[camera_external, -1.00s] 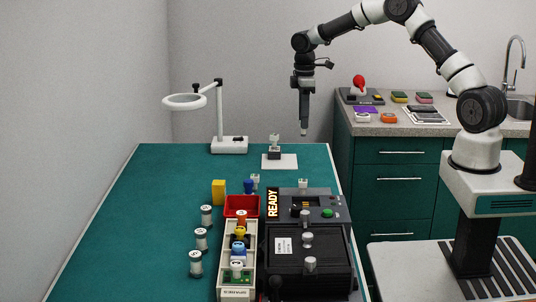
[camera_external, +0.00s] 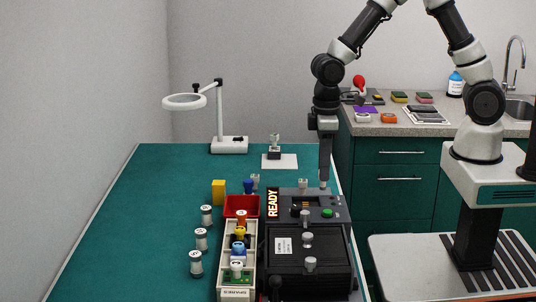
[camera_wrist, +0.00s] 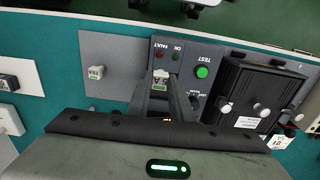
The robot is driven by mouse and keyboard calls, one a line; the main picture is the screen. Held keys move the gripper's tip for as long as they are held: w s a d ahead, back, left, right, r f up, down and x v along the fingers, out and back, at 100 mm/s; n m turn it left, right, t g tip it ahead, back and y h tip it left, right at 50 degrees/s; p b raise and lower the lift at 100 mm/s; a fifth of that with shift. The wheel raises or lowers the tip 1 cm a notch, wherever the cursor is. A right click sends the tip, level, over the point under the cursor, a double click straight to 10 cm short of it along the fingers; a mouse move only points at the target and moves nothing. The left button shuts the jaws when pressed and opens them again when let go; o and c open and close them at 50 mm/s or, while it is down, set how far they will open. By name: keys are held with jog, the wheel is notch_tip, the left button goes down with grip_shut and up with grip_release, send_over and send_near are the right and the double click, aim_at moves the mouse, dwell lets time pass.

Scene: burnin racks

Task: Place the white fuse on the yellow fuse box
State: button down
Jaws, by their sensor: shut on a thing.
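My gripper (camera_external: 323,186) points down at the back right corner of the black tester. In the wrist view my gripper (camera_wrist: 161,84) is shut on a small white piece with a green face (camera_wrist: 160,76), which I take for the white fuse. It is over the tester's panel; whether it touches is unclear. A yellow block (camera_external: 218,192) stands left of the red bin. I cannot tell whether it is the yellow fuse box.
The black tester (camera_external: 330,262) has a green button (camera_wrist: 202,72) and a lit READY sign (camera_external: 272,203). A spares tray (camera_external: 237,294) and red bin (camera_external: 232,201) lie left of it, with white spools (camera_external: 201,239) farther left. A magnifier stand (camera_external: 229,145) is at the back.

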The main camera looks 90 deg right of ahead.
jog(key=w+d+r+p, duration=0.1)
jog(key=w+d+r, duration=0.1)
jog(key=w, duration=0.7)
jog(key=w+d+r+p, duration=0.1)
jog(key=w, duration=0.8)
jog(key=p, duration=0.2)
send_over(219, 182)
notch_tip(219, 182, down, 2)
jog(key=shift+f+b, duration=0.75)
jog(key=shift+f, duration=1.3)
jog(key=shift+f, duration=0.2)
jog(key=c, duration=1.6)
grip_release()
jog(key=shift+r, duration=0.1)
